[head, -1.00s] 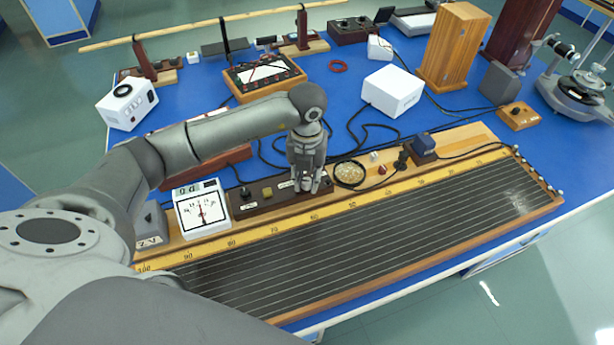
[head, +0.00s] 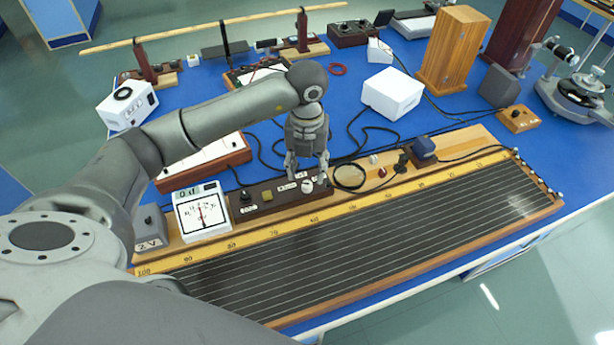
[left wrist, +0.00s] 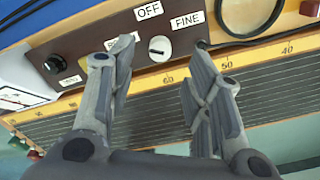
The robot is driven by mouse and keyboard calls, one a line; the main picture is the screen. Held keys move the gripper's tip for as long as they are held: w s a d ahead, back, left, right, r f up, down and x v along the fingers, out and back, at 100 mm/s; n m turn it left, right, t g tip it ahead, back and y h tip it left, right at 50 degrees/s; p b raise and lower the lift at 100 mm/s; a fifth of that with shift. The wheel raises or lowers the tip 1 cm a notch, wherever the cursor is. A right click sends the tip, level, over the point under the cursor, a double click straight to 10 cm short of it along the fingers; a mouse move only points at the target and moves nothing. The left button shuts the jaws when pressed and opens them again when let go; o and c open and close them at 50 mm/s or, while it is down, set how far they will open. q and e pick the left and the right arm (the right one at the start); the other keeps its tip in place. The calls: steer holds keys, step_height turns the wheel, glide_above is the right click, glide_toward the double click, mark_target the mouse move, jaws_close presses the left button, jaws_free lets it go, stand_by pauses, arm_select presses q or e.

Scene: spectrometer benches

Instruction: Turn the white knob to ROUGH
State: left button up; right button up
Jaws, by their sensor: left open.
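The white knob (head: 308,186) is on a dark brown control box (head: 275,207) behind the wire board. It also shows in the left wrist view (left wrist: 160,48), with a dark mark across its face. Around it are white labels: OFF (left wrist: 148,10), FINE (left wrist: 187,20) and one partly hidden by a finger (left wrist: 118,42), its word unreadable. My left gripper (head: 308,178) is open over the box. In the left wrist view its two fingers (left wrist: 163,75) are spread, with the knob visible between them and nothing held. My right gripper is not in view.
A black knob (left wrist: 52,64) is at the box's left end. A white meter (head: 203,212) stands left of the box, and a round ring lens (head: 349,177) is close on its right. The wire board (head: 370,245) lies in front. Cables cross the blue table behind.

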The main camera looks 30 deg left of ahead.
mark_target(307, 184)
arm_select(q)
step_height(307, 184, up, 7)
stand_by(0.3)
stand_by(0.5)
